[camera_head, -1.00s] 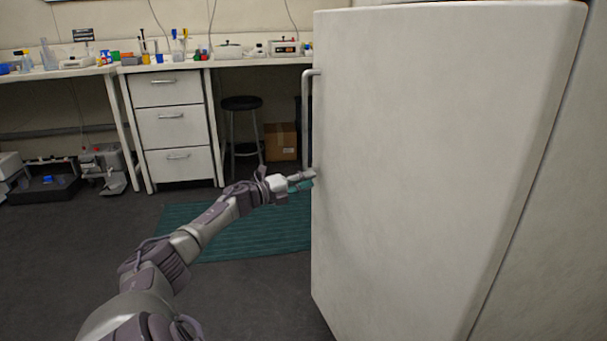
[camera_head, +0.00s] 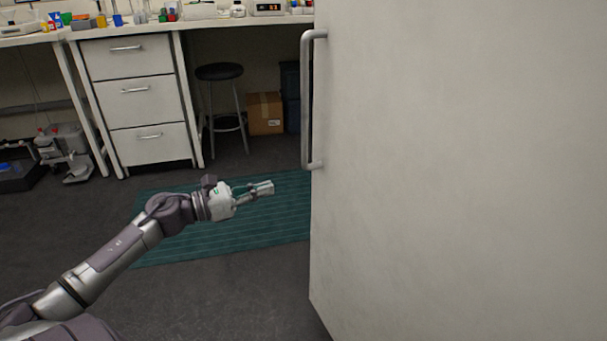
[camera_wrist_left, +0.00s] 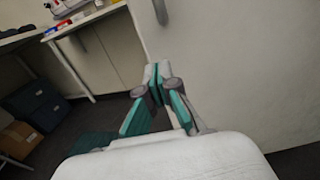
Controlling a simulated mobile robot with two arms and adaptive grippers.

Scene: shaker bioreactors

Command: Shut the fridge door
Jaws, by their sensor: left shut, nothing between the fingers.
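The white fridge door (camera_head: 450,180) fills the right side of the head view, with its grey vertical bar handle (camera_head: 306,100) on its left edge. I cannot tell from this view how far the door stands open. My left gripper (camera_head: 268,188) is shut and empty, to the left of the door's edge and below the handle, apart from both in the head view. In the left wrist view, the gripper's fingertips (camera_wrist_left: 158,72) are together in front of the door's pale surface (camera_wrist_left: 240,65), and part of the handle (camera_wrist_left: 160,10) shows at the top. My right gripper is not in view.
A teal striped mat (camera_head: 240,228) lies on the dark floor. Behind are a white drawer unit (camera_head: 128,95), a black stool (camera_head: 220,75) and a cardboard box (camera_head: 265,113) under the bench.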

